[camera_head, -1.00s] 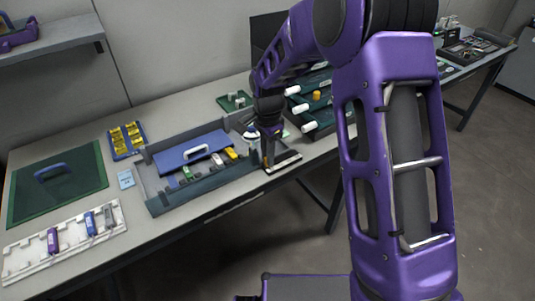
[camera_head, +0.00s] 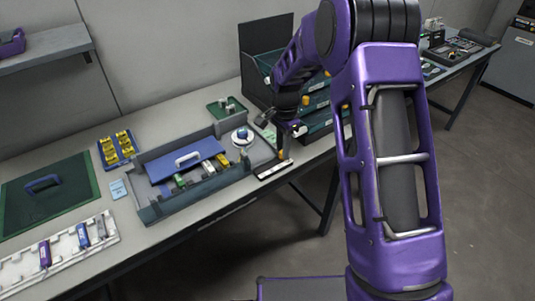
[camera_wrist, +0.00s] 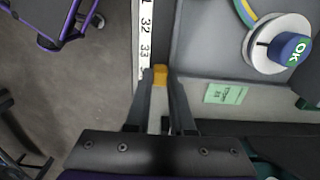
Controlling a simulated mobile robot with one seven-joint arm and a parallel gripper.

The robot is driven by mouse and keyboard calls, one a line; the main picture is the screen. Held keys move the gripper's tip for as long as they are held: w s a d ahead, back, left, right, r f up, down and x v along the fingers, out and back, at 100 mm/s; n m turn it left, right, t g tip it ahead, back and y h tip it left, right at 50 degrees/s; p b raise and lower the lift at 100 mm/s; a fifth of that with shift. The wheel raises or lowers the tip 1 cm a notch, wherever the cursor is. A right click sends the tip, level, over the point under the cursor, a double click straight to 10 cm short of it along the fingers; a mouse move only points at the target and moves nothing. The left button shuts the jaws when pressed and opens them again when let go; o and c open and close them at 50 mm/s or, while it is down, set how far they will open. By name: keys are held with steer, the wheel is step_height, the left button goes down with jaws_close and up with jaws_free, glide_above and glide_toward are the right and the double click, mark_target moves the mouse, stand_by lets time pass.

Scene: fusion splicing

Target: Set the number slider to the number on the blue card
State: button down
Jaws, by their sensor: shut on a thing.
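The number slider is a white strip with printed numbers (camera_head: 274,170) at the front right edge of the grey tray. The wrist view shows its numbers (camera_wrist: 146,30), with 32 and 33 readable and the number beside the knob partly hidden. The orange slider knob (camera_wrist: 160,71) sits between the fingertips of my gripper (camera_wrist: 161,80), which is shut on it. In the head view my gripper (camera_head: 281,150) is low over the right part of the strip. The light blue card (camera_head: 118,189) lies on the table left of the tray; its number is too small to read.
A dark drawer rack (camera_head: 262,55) stands behind my gripper. The table's front edge runs just in front of the strip.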

steer(key=shift+w+d, duration=0.25)
steer(key=shift+d, duration=0.15)
steer(key=c, duration=0.8)
jaws_free()
steer(key=shift+d, duration=0.1)
steer(key=shift+o, duration=0.2)
step_height(320, 180, up, 17)
steer(key=p, duration=0.2)
steer(key=shift+r, duration=0.2)
steer(key=shift+r, duration=0.1)
